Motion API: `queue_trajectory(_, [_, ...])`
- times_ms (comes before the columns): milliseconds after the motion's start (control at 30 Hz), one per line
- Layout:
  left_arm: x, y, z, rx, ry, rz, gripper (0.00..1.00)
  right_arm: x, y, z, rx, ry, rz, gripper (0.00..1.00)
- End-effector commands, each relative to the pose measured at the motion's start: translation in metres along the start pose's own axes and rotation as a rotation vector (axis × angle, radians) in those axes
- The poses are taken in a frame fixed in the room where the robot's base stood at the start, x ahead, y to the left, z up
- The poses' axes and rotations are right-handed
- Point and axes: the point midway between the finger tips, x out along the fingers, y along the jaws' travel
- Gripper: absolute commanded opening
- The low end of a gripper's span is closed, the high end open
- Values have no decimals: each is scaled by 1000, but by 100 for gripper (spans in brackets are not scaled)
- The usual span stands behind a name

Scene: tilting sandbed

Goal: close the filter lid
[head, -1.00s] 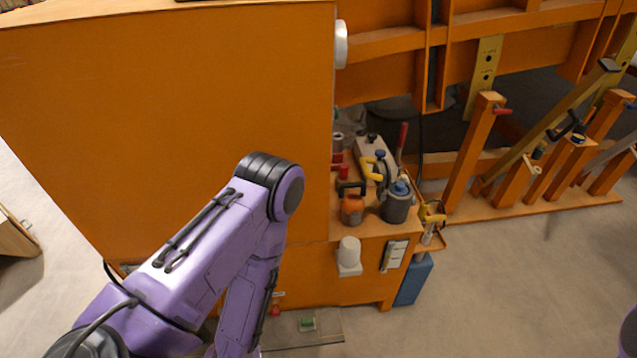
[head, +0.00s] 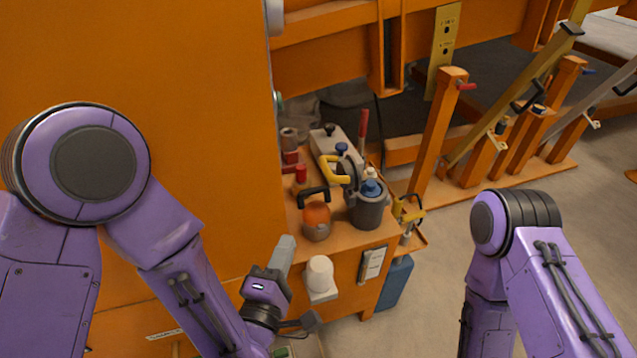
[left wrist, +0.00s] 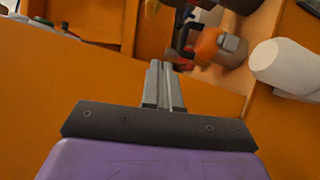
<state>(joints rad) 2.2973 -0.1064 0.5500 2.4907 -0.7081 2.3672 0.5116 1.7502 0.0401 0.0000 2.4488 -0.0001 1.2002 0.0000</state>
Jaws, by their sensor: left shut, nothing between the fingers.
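A grey canister (head: 367,210) with a blue knob on top stands at the front of the orange bench. Right behind it a dark round disc (head: 350,174) stands tilted up beside a yellow handle (head: 331,170); it looks like an open lid, but I cannot tell for certain that it is the filter lid. My left gripper (head: 285,248) is shut and empty, in front of the bench, left of and below the canister. In the left wrist view its closed fingers (left wrist: 161,72) point towards the bench top. My right gripper is out of the picture.
An orange pot with a black handle (head: 316,222) stands left of the canister, near my left fingers. A white cylinder (head: 319,272) juts from the bench front. A large orange panel (head: 190,120) walls the left side. A blue container (head: 394,283) stands below, at right.

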Motion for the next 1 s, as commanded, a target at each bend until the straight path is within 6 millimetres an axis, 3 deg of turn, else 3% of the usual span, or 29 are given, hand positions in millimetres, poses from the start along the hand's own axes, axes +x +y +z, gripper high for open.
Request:
queue_trajectory(167, [6, 7, 8, -83, -14, 58, 0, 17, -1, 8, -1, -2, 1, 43])
queue_trajectory(367, [25, 3, 6, -85, -10, 59, 0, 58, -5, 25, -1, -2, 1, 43])
queue_trajectory(500, [52, 5, 5, -84, -9, 59, 0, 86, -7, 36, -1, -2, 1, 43])
queue_trajectory(567, [66, 17, 8, -78, -11, 53, 0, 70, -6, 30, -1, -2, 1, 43])
queue_trajectory(733, [103, 19, 8, -76, -10, 52, 0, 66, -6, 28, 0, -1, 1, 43])
queue_trajectory(1000, [126, 20, 34, -74, -12, 50, 0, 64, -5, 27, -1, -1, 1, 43])
